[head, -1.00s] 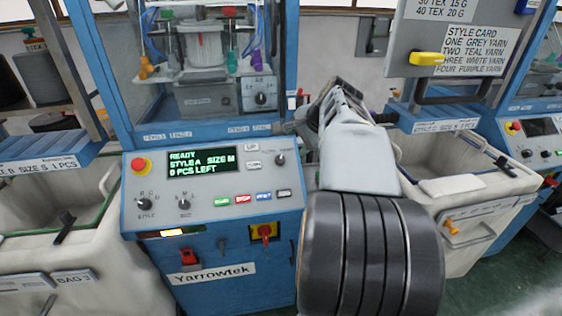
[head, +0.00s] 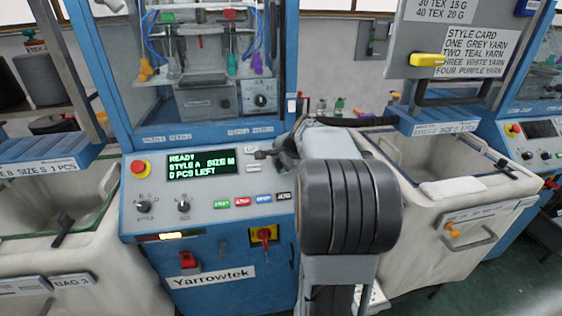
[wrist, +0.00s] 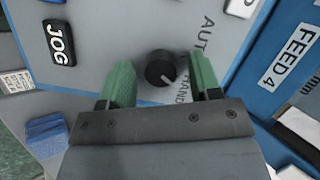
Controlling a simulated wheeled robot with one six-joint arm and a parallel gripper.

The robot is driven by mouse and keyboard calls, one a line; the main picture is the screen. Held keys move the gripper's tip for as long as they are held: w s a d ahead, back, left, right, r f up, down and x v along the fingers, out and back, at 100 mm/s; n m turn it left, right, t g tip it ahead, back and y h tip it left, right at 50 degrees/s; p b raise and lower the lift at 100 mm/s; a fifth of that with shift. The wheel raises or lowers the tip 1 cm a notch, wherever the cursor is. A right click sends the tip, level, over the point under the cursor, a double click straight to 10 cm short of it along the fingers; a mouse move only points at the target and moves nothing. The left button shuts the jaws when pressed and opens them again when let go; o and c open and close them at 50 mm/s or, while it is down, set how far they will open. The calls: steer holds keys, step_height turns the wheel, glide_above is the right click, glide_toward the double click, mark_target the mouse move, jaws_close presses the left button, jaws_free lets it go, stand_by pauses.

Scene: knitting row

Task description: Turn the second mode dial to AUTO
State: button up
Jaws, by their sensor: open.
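The mode dial (wrist: 160,68) is a round black knob with a white pointer mark on the blue-grey panel, between the labels AUTO and HAND. In the wrist view its mark points toward the HAND side. My gripper (wrist: 163,76) is open, its two green fingers on either side of the dial with visible gaps; whether they reach around it in depth I cannot tell. In the head view my gripper (head: 268,154) is at the upper right of the control panel (head: 150,190), and it hides the dial there.
The panel also bears a READY display (head: 202,163), a red stop button (head: 139,169), coloured buttons and two black dials (head: 184,205) at lower left. A JOG button (wrist: 60,42) is left of my fingers. A fabric bin (head: 440,240) stands right of the machine.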

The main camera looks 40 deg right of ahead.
steer(key=shift+c, duration=0.3)
steer(key=c, duration=0.9)
steer(key=n, duration=0.2)
steer(key=n+g, duration=0.1)
steer(key=n, duration=0.2)
steer(key=shift+r+n+g+p, duration=0.1)
steer(key=shift+n+g+p, duration=0.2)
steer(key=n+g+h, duration=0.1)
steer(key=n, duration=0.4)
steer(key=shift+w, duration=0.1)
steer(key=shift+n, duration=0.3)
steer(key=o, duration=1)
steer(key=shift+c, duration=0.2)
